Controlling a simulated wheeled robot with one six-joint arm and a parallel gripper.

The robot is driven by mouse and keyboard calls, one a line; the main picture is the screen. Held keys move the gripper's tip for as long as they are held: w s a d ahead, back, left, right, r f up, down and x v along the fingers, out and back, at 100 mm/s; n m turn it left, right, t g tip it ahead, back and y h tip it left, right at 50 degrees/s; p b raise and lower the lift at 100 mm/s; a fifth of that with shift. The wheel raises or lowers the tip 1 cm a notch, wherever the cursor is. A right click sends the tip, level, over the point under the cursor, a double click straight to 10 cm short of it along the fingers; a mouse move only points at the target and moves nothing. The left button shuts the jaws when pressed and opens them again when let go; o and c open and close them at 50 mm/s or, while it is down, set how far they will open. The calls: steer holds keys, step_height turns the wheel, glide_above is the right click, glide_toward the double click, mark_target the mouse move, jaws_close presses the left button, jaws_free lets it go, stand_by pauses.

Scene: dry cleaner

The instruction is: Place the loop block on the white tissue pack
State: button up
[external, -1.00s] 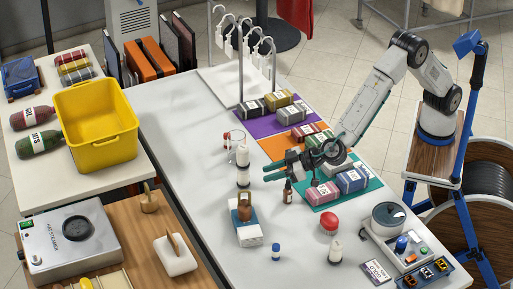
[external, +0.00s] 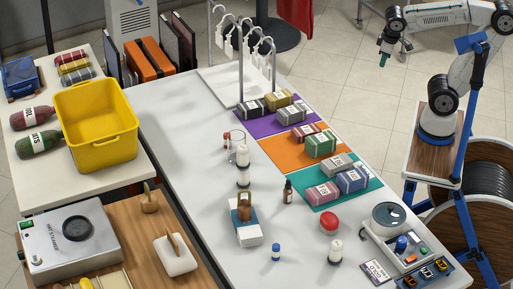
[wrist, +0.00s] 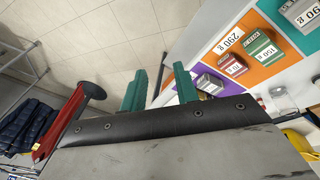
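A brown block with an open loop on top (external: 244,212), which I take for the loop block, appears to stand upright on the far part of a white pack with a blue side (external: 249,234), which I take for the tissue pack. Both are near the middle of the white table in the external view; the wrist view does not show them. My gripper (external: 384,60) is raised beyond the table's right side, well away from both. In the wrist view my gripper's green fingers (wrist: 160,85) are apart with nothing between them.
Labelled packets sit on purple (external: 241,124), orange (external: 283,155) and teal (external: 322,201) mats. A dark dropper bottle (external: 287,192), white candle (external: 243,176), red dome (external: 330,221) and blue-capped vial (external: 276,252) stand around the pack. The table's left part is clear.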

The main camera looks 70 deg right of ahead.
steer(key=s+a+f+y, duration=0.1)
steer(key=s+f+y, duration=0.1)
steer(key=s, duration=0.5)
steer(key=shift+s+f+n+g, duration=0.15)
steer(key=shift+n+g, duration=0.15)
steer(key=shift+n, duration=0.1)
